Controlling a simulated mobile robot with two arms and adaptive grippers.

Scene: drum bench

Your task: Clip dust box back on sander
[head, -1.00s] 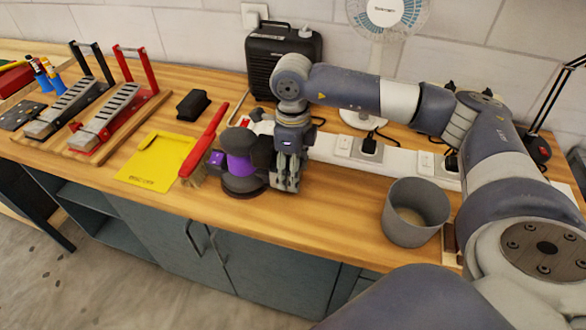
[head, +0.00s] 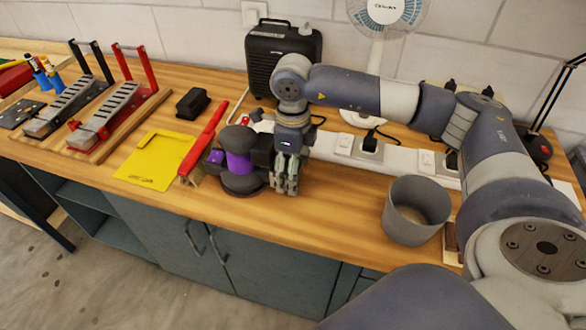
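The sander (head: 238,162), dark grey with a purple band, stands upright on the bench left of the middle. My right gripper (head: 284,184) points down just right of the sander, with its fingers close to the bench top. A dark part (head: 262,152) sits between the sander and the gripper; I cannot tell whether it is the dust box or whether it is joined to the sander. The narrow view of the fingers hides whether they are open or shut. My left gripper is not in view.
A red-handled brush (head: 209,140) and yellow dustpan (head: 156,160) lie left of the sander, near a black block (head: 193,103). A grey bin (head: 416,211) stands right. Behind are a black heater (head: 284,60), power strip (head: 330,148) and fan (head: 386,12). Bench between gripper and bin is clear.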

